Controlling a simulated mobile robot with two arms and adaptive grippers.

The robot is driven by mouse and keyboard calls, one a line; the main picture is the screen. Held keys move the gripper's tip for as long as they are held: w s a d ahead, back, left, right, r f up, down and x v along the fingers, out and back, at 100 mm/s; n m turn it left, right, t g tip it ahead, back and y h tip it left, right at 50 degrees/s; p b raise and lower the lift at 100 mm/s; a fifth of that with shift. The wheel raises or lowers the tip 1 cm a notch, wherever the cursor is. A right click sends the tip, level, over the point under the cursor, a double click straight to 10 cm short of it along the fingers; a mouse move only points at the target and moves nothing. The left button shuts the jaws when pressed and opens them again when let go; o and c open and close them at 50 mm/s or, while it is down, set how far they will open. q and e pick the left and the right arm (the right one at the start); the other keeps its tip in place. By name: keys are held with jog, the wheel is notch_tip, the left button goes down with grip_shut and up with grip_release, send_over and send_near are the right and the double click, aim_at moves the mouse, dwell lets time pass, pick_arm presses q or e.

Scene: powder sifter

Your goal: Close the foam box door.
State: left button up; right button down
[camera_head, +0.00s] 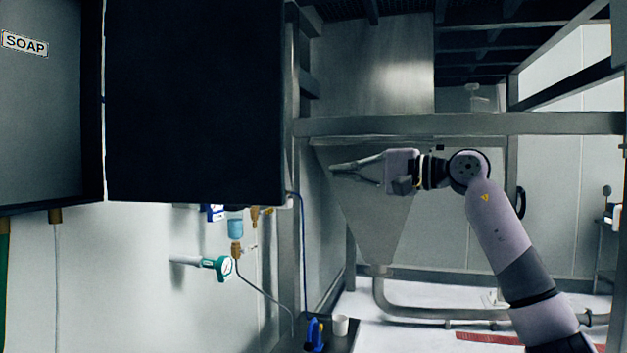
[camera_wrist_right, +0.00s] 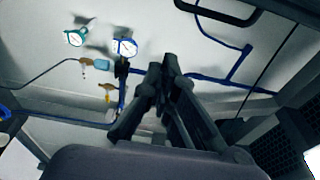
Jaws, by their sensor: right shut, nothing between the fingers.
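The foam box (camera_head: 45,120) is at the left of the head view, a grey open box with a SOAP label inside. A large dark panel (camera_head: 195,110), which looks like its door, stands open to the right of it. My right gripper (camera_head: 336,167) is to the right of the panel's lower right edge, apart from it, with its fingers pointing left. It is shut and empty; its closed fingers also show in the right wrist view (camera_wrist_right: 170,65). My left gripper is not in view.
A steel hopper (camera_head: 370,215) stands behind my right gripper, under a horizontal frame beam (camera_head: 460,124).

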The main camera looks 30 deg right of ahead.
jog(key=w+a+r+p, duration=0.2)
jog(key=w+a+p, duration=0.3)
jog(key=w+a, duration=0.2)
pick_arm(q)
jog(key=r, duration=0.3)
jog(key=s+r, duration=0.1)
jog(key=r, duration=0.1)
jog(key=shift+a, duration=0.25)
pick_arm(e)
jog(key=s, duration=0.1)
jog(key=s+a, duration=0.1)
jog(key=s+a+f, duration=0.1)
jog(key=shift+s, duration=0.3)
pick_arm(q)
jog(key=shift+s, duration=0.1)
pick_arm(e)
jog(key=shift+a+r, duration=0.1)
